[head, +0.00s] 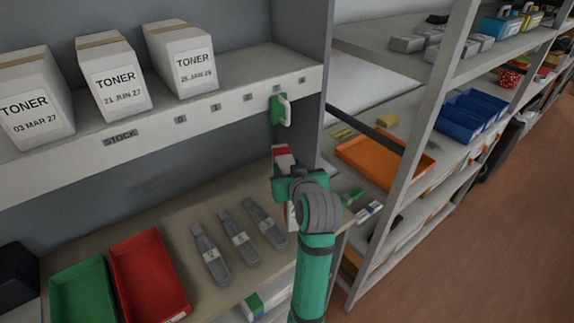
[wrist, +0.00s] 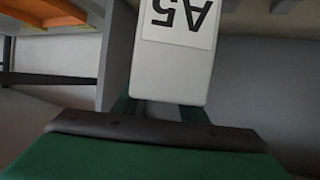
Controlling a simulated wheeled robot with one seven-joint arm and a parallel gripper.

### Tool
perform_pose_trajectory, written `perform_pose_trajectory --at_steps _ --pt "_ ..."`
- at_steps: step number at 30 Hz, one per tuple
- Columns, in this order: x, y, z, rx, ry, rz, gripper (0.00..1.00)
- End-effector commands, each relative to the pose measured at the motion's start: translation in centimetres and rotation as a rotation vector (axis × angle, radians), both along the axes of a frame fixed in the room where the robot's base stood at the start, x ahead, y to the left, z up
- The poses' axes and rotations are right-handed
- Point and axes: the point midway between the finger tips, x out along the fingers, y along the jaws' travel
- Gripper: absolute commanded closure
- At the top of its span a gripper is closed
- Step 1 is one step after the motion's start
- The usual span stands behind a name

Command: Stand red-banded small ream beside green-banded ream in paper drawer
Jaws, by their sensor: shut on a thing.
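The red-banded small ream (head: 284,160) is upright in my gripper (head: 287,178), at the right end of the toner bay. The gripper and arm hide much of it in the head view. In the wrist view the ream (wrist: 175,72) is a white block with an upside-down "A5" label, and the gripper (wrist: 165,112) is shut on it. A white pack with a green band (head: 252,304), which looks like the green-banded ream, shows low under the lower shelf, partly behind my arm. The drawer around it is barely visible.
The lower shelf (head: 190,210) holds several grey cartridges (head: 238,237), a red tray (head: 150,277) and a green tray (head: 83,292). Toner boxes (head: 110,77) stand above. A green-and-white thing (head: 280,109) hangs on the upper shelf edge. A grey upright (head: 410,150) and orange tray (head: 385,155) are right.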

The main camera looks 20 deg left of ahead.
Motion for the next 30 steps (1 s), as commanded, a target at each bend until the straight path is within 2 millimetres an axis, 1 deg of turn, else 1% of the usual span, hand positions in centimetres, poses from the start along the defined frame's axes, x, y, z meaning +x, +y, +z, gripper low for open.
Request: perform_pose_trajectory --at_steps 2,9,12,17,24,25,27,30 --pt "0.2 -0.1 -0.2 0.002 -0.004 -0.003 1.0" --pt "0.3 0.0 -3.0 0.002 -0.002 -0.004 1.0" --pt "0.4 -0.2 -3.6 0.001 -0.004 -0.006 1.0" --pt "0.5 -0.7 -3.6 0.002 -0.006 -0.014 1.0" --pt "0.4 -0.1 -3.9 0.002 -0.006 -0.005 1.0" --pt "0.3 0.0 -4.2 -0.001 0.001 -0.003 0.56" --pt "0.3 0.1 -4.1 0.0 0.001 -0.001 0.42" --pt "0.3 0.2 -4.2 -0.001 0.001 0.0 0.42"
